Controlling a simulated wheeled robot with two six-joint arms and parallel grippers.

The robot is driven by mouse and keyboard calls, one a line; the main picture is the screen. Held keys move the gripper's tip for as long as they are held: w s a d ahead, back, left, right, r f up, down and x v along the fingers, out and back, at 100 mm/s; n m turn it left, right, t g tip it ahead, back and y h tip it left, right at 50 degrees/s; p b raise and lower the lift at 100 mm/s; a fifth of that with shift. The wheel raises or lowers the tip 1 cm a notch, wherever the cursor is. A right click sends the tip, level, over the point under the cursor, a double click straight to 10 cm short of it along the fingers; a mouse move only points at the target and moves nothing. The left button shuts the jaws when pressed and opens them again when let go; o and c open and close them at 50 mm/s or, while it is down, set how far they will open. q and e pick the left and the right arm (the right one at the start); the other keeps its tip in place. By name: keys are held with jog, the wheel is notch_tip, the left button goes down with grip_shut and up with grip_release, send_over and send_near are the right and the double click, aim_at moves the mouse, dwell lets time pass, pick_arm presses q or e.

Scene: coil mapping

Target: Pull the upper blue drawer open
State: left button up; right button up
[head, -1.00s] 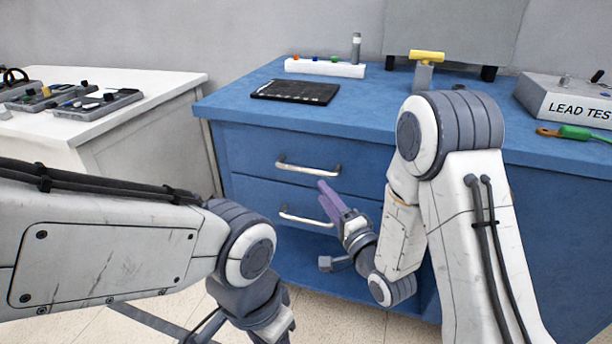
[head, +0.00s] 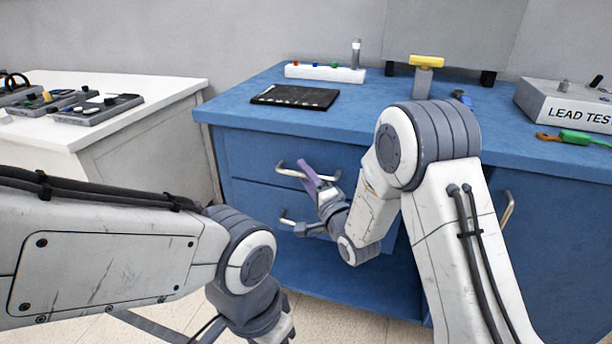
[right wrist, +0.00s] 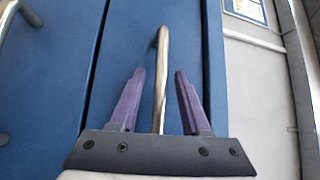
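The upper blue drawer (head: 245,150) is closed in the blue cabinet, with a curved metal handle (head: 292,171) across its front. My right gripper (head: 305,172) is at the right part of that handle. In the right wrist view, the handle (right wrist: 161,75) stands between the two purple fingers of my right gripper (right wrist: 160,85). The fingers are apart, with a gap on each side of the bar. My left arm comes in from the left and runs off the bottom edge; its fingers are out of sight.
The lower drawer's handle (head: 288,219) is just below, partly behind my right wrist. A black panel (head: 295,96), a white strip (head: 325,71) and a yellow-topped post (head: 424,75) stand on the blue top. A white bench (head: 150,92) is at left.

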grip_shut()
dwell(1.3)
